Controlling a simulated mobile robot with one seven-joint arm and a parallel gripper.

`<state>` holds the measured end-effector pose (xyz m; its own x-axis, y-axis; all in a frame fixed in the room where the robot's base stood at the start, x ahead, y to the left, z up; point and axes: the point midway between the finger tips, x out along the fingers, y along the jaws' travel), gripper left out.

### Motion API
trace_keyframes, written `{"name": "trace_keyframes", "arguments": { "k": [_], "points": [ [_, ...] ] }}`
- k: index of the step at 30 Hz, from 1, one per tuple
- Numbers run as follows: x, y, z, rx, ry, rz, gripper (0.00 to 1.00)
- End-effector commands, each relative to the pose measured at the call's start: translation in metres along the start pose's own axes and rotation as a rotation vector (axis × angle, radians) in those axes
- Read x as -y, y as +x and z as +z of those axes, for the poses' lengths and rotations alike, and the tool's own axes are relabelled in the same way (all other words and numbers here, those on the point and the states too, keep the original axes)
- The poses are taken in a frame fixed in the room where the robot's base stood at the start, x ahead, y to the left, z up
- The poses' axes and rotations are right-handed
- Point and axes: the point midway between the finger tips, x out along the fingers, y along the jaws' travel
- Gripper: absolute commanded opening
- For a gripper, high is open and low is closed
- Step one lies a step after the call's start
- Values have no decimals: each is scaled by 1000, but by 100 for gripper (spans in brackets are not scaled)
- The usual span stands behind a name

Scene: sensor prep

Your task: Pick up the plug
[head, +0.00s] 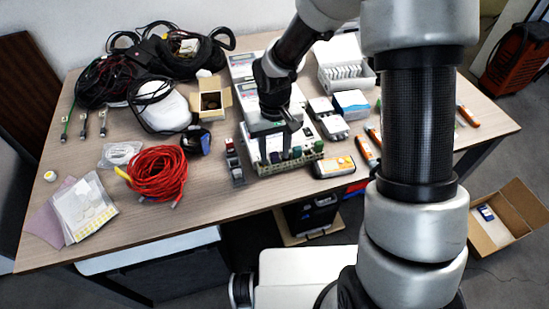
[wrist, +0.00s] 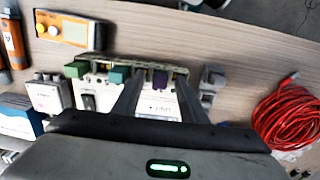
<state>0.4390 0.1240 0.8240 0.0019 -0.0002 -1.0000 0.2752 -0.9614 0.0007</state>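Which one the task means, I cannot tell. My gripper (head: 272,148) points down over the device. It is open in the wrist view (wrist: 160,83), its two fingers apart. I cannot tell whether they touch anything.
A red cable coil (head: 158,173) and a dark blue-black item (head: 196,142) lie left of the device. A grey terminal block (head: 234,163) stands close on its left, an orange meter (head: 334,167) close on its right. Bare table (head: 215,205) lies in front.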

Motion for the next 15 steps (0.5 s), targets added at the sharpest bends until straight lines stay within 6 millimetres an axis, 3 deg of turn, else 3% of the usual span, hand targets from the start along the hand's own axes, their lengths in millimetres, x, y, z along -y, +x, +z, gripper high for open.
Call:
{"name": "trace_keyframes", "arguments": {
  "k": [2, 9, 15],
  "points": [
    [0, 0, 0, 0, 0, 0, 39],
    [0, 0, 0, 0, 0, 0, 0],
    [0, -1, 0, 0, 0, 0, 0]
  ]
}}
